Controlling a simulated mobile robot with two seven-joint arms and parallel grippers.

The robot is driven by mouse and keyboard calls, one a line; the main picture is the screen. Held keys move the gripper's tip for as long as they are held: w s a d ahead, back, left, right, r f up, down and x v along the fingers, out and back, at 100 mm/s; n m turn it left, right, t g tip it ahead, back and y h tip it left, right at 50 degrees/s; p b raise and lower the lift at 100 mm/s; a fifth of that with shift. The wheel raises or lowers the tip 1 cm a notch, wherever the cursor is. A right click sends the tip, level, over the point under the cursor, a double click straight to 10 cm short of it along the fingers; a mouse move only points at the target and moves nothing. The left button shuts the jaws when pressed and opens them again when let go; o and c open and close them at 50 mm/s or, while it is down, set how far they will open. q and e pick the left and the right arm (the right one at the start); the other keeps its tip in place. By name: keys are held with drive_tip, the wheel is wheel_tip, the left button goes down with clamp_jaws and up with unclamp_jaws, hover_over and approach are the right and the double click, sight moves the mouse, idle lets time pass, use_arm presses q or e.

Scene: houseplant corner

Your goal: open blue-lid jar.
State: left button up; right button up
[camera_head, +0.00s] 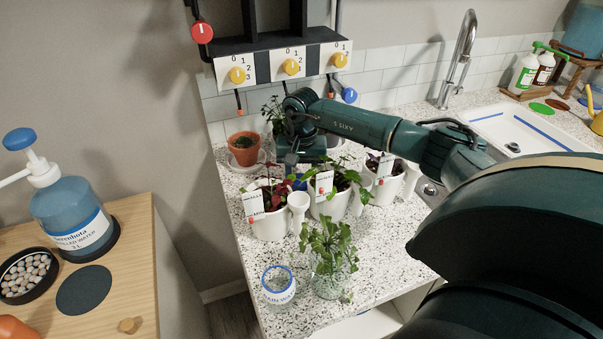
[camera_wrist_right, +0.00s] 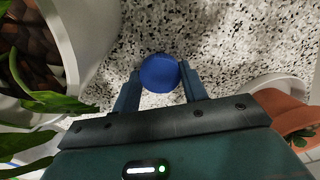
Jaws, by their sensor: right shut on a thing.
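A glass jar (camera_head: 278,287) with a blue band at its rim and a label stands at the front left of the speckled counter; its top looks open. My right gripper (camera_head: 294,174) is behind the white pots, pointing down at the counter. In the right wrist view its fingers (camera_wrist_right: 160,88) are shut on a round blue lid (camera_wrist_right: 159,72). The lid shows as a small blue patch in the head view (camera_head: 298,182), partly hidden by leaves. I cannot tell whether anything is under the lid. My left gripper is out of view.
White pots with plants (camera_head: 268,222) stand in a row in front of my right gripper. A terracotta pot (camera_head: 243,152) is behind left, also at the right in the wrist view (camera_wrist_right: 285,108). A glass vase of greenery (camera_head: 330,275) stands beside the jar. Knob panels (camera_head: 290,64) hang above.

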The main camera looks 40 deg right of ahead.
sight(302, 180)
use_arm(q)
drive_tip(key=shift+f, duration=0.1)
use_arm(e)
drive_tip(key=shift+f+b, duration=0.25)
drive_tip(key=shift+b, duration=0.05)
drive_tip(key=o, duration=1.1)
drive_tip(key=shift+r, duration=0.1)
drive_tip(key=shift+r+p, duration=0.2)
drive_tip(key=shift+p, duration=0.1)
drive_tip(key=shift+r, duration=0.35)
use_arm(q)
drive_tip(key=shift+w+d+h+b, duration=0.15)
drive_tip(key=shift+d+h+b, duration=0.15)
drive_tip(key=shift+b, duration=0.65)
use_arm(e)
wheel_tip(302, 180, up, 11)
drive_tip(key=shift+r, duration=0.15)
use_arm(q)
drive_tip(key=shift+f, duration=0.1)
